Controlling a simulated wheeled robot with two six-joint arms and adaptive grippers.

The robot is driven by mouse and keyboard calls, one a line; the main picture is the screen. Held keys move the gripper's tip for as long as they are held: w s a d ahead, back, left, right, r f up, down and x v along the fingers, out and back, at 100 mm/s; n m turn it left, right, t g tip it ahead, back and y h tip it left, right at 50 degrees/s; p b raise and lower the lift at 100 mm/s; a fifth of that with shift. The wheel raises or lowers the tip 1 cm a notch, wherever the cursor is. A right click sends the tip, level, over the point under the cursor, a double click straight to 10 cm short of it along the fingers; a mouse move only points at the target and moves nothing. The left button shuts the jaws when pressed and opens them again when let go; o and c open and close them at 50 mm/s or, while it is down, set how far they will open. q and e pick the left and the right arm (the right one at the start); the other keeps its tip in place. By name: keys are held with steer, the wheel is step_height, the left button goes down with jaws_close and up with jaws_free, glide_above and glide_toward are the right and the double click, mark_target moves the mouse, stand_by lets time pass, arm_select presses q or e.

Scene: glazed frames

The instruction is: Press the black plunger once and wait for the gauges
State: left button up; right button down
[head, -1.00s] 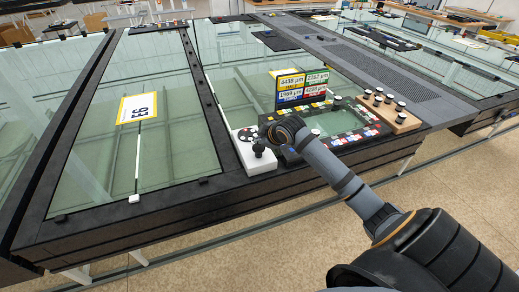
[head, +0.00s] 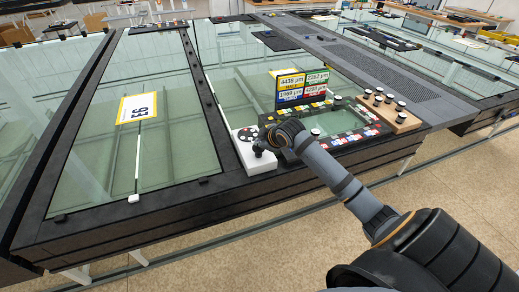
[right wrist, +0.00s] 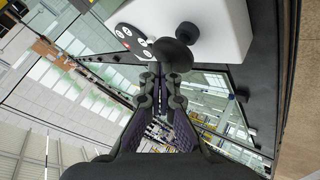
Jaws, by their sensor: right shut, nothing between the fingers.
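A white box (head: 262,166) stands near the front edge of the dark-framed glass table, and it also shows in the right wrist view (right wrist: 220,28). A black panel with small white round dials (head: 247,133) is on its top. The black plunger (head: 258,146) stands on the box, partly crowded by my right gripper (head: 268,139). In the right wrist view my right gripper (right wrist: 162,88) is shut and empty. Its fingertips are close to a wide black disc-like knob (right wrist: 170,55); I cannot tell whether they touch it. My left gripper is out of view.
A small screen (head: 291,86) with coloured number fields stands behind a tray (head: 340,140) edged with coloured blocks. A wooden block with black knobs (head: 396,118) lies to the right. A yellow-framed card (head: 138,107) lies on the left glass.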

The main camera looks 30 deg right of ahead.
steer(key=shift+f, duration=0.5)
stand_by(0.3)
steer(key=shift+r+p, duration=1.05)
steer(key=shift+r, duration=0.1)
steer(key=shift+r, duration=0.1)
step_height(320, 180, up, 6)
steer(key=p, duration=0.6)
